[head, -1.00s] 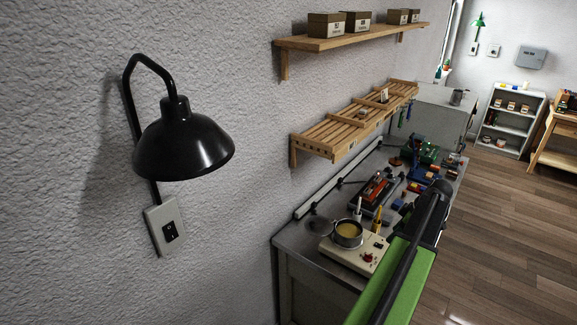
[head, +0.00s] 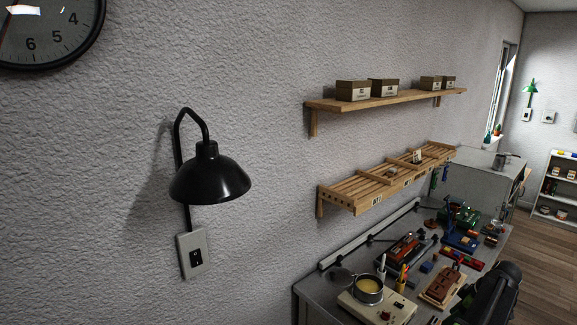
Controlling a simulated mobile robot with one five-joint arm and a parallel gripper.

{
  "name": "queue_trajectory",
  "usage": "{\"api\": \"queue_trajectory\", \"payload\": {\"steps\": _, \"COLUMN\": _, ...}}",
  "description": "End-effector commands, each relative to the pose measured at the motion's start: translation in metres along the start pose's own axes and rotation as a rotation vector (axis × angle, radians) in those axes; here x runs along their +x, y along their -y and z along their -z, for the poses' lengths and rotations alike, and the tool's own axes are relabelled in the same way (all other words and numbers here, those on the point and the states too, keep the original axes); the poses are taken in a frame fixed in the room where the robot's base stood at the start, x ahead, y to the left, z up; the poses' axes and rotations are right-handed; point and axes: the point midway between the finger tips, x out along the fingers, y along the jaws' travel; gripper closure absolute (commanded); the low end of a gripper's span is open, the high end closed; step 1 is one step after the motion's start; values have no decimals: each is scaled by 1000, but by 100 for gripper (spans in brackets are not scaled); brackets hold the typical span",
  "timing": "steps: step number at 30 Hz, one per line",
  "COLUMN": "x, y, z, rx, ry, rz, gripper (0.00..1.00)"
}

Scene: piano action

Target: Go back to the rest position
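A dark part of my own arm shows at the lower right corner of the head view, in front of the workbench's right side. My gripper's fingers cannot be made out in this view. The workbench (head: 318,296) runs along the wall and holds a hot plate (head: 372,311) with a pot (head: 369,289) on it. A brown block on a pale wooden base (head: 442,286) lies beside my arm. A red and dark device (head: 403,249) sits farther back.
A black wall lamp (head: 210,180) hangs over a switch (head: 192,254). A slatted rack (head: 350,190) and an upper shelf with boxes (head: 385,100) are fixed above the bench. A clock (head: 50,35) is at upper left. A white bookcase (head: 556,187) and open floor lie at right.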

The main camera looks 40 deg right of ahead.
Motion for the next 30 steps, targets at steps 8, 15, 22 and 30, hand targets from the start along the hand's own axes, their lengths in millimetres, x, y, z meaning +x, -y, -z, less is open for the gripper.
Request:
{"api": "queue_trajectory", "payload": {"steps": 8, "x": 33, "y": 13, "z": 56, "rx": -88, "ry": 0, "rz": 36, "gripper": 50}}
{"api": "queue_trajectory", "payload": {"steps": 15, "x": 73, "y": 37, "z": 125, "rx": -197, "ry": 0, "rz": 81, "gripper": 50}}
{"api": "queue_trajectory", "payload": {"steps": 22, "x": 132, "y": 98, "z": 220, "rx": -365, "ry": 4, "rz": 150, "gripper": 50}}
{"api": "queue_trajectory", "payload": {"steps": 30, "x": 226, "y": 268, "z": 351, "rx": -667, "ry": 53, "rz": 268, "gripper": 50}}
